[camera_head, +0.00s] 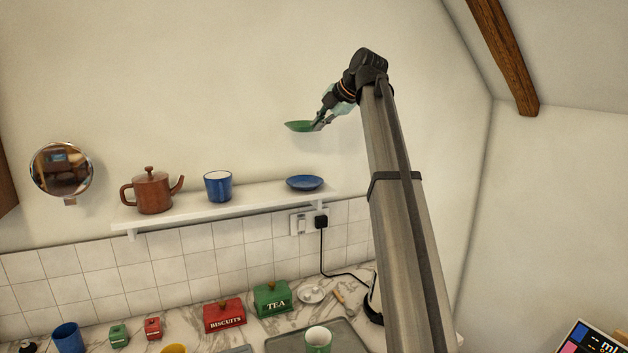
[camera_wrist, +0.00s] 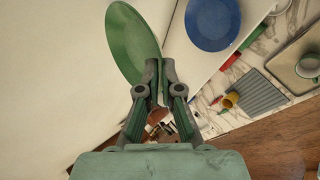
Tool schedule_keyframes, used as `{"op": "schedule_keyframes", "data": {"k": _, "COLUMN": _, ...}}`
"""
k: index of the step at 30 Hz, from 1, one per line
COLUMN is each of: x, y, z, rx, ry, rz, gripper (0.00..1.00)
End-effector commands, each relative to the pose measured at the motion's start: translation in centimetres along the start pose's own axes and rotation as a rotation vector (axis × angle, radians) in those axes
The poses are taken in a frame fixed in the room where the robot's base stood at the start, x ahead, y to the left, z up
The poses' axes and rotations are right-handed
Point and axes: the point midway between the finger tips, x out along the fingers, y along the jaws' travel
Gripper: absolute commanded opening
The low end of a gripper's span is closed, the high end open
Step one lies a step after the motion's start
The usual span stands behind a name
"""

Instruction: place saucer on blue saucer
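A green saucer (camera_head: 299,126) is held in my gripper (camera_head: 322,122) above the white wall shelf, roughly level. In the wrist view the green saucer (camera_wrist: 132,42) is pinched at its rim between the closed fingers of my gripper (camera_wrist: 158,72). The blue saucer (camera_head: 304,183) lies flat and empty near the right end of the shelf, below the green one with a clear gap between them. It also shows in the wrist view (camera_wrist: 212,22), to the right of the green saucer.
The white shelf (camera_head: 255,199) also carries a blue cup (camera_head: 218,186) and a brown teapot (camera_head: 152,190) to the left. A round mirror (camera_head: 62,169) hangs on the wall. The marble counter below holds a green tea tin (camera_head: 272,299) and a red biscuit tin (camera_head: 224,315).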

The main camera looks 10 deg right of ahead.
Motion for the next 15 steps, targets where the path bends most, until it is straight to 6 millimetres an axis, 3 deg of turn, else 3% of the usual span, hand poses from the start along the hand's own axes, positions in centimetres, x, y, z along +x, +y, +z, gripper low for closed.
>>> {"op": "schedule_keyframes", "data": {"k": 9, "x": 5.2, "y": -5.8, "z": -0.3, "rx": 0.003, "ry": 0.0, "rz": -0.001, "gripper": 0.0}}
{"op": "schedule_keyframes", "data": {"k": 15, "x": 7.8, "y": -8.4, "z": -0.2, "rx": 0.002, "ry": -0.001, "rz": 0.0, "gripper": 0.0}}
